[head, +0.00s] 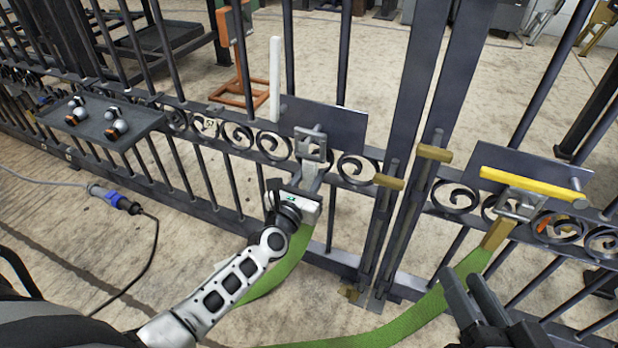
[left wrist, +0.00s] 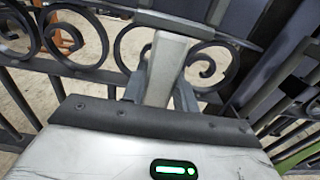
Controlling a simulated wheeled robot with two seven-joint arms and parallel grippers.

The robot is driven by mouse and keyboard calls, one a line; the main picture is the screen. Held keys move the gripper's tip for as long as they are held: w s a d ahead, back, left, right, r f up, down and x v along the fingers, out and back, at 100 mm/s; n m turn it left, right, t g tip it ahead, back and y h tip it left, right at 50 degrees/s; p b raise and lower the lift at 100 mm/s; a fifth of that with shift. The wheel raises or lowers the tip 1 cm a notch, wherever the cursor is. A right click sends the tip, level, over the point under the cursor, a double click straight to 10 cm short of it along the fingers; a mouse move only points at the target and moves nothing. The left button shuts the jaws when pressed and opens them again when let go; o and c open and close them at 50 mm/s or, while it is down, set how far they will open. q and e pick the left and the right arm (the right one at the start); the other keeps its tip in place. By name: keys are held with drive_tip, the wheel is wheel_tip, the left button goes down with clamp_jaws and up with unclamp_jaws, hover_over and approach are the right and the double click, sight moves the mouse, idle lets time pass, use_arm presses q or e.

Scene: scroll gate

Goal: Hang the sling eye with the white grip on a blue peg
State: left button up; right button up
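The sling eye (head: 310,145) is a grey metal loop with a pale grip (head: 313,178) below it. My left gripper (head: 300,196) is shut on this grip, and the loop is up against the lower part of the left gate plate (head: 340,122). In the left wrist view the pale grip (left wrist: 166,62) stands between my fingers. I cannot tell whether the loop is around a peg; no clearly blue peg shows. The green strap (head: 405,322) runs to a second eye with a tan grip (head: 498,233) at the right plate. My right gripper (head: 462,281) is open and empty at lower right.
A white bar (head: 275,78) stands upright beside the left plate. A yellow bar (head: 530,187) lies across the right plate. Dark gate posts (head: 415,110) and tan handles (head: 434,153) stand between. A tray (head: 100,125) with small parts hangs left. A cable connector (head: 115,198) lies on the floor.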

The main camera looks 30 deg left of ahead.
use_arm(q)
drive_tip(key=shift+r, duration=0.2)
drive_tip(key=shift+r+p, duration=0.65)
drive_tip(key=shift+p, duration=0.05)
drive_tip(key=shift+s+d, duration=0.15)
drive_tip(key=shift+s, duration=3.35)
drive_tip(key=shift+s, duration=0.1)
drive_tip(key=shift+s+d, duration=0.1)
drive_tip(key=shift+s, duration=2.3)
